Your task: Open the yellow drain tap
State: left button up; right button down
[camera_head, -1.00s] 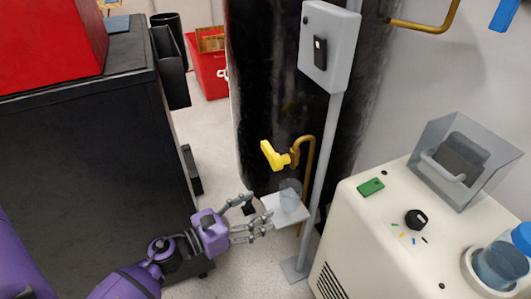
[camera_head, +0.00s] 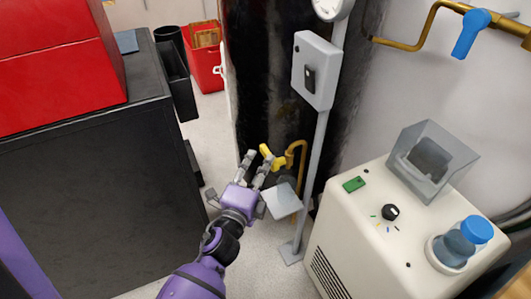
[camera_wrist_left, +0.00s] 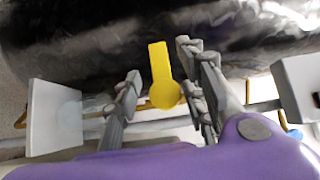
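The yellow drain tap (camera_head: 267,152) sits on a bent brass pipe (camera_head: 303,160) in front of the tall black tank. My left gripper (camera_head: 259,164) is just below it with its fingers pointing up at the handle. In the left wrist view the yellow handle (camera_wrist_left: 160,62) stands between the spread fingers (camera_wrist_left: 157,80), with a gap on both sides. The left gripper is open and holds nothing. Fingers partly hide the tap's lower part in the head view. My right gripper is in neither view.
A small pale shelf (camera_head: 282,201) stands right beside my left gripper; a clear cup (camera_wrist_left: 72,118) on it is hard to make out. A grey post (camera_head: 314,165) with a grey box (camera_head: 316,70) rises behind. A white machine (camera_head: 345,215) is to the right, a black cabinet (camera_head: 90,190) to the left.

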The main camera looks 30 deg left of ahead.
aim_at(265, 156)
pick_arm(q)
jog(key=w, duration=0.5)
jog(key=shift+w+a, duration=0.35)
jog(key=shift+w, duration=0.05)
grip_shut()
